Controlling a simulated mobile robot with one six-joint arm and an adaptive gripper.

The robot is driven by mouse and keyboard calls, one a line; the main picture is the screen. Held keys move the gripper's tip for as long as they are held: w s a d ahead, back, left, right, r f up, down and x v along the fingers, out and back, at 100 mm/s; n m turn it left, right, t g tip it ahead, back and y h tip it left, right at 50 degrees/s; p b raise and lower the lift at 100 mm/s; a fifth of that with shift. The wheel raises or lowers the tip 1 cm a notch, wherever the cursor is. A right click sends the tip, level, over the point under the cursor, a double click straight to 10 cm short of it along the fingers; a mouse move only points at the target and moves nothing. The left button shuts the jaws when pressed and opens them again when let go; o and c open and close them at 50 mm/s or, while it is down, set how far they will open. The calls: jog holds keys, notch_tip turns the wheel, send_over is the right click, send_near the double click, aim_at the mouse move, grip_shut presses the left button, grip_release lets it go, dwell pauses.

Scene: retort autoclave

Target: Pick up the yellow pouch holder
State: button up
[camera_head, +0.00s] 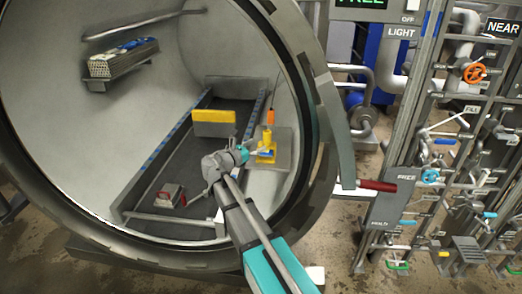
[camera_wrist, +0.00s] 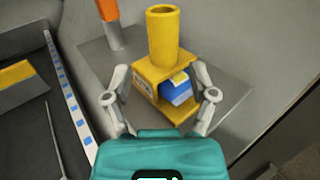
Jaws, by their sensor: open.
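The yellow pouch holder (camera_wrist: 163,35) stands upright in the wrist view on a grey shelf plate (camera_wrist: 233,97). It has a round tube on top and an open frame below, with a blue, white and yellow pouch (camera_wrist: 177,90) inside. My gripper (camera_wrist: 163,95) is open, with one finger on each side of the holder's lower frame; I cannot tell whether they touch it. In the head view the holder (camera_head: 266,146) is on the right inside wall of the round vessel, just right of my gripper (camera_head: 243,153).
An orange-handled item (camera_wrist: 108,10) stands behind the holder to the left. The vessel rim (camera_head: 325,130) curves close on the right. A loaded shelf (camera_head: 122,68) hangs at upper left.

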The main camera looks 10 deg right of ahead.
aim_at(263, 141)
jog(key=shift+x, duration=2.6)
jog(key=shift+w+a, duration=0.1)
grip_shut()
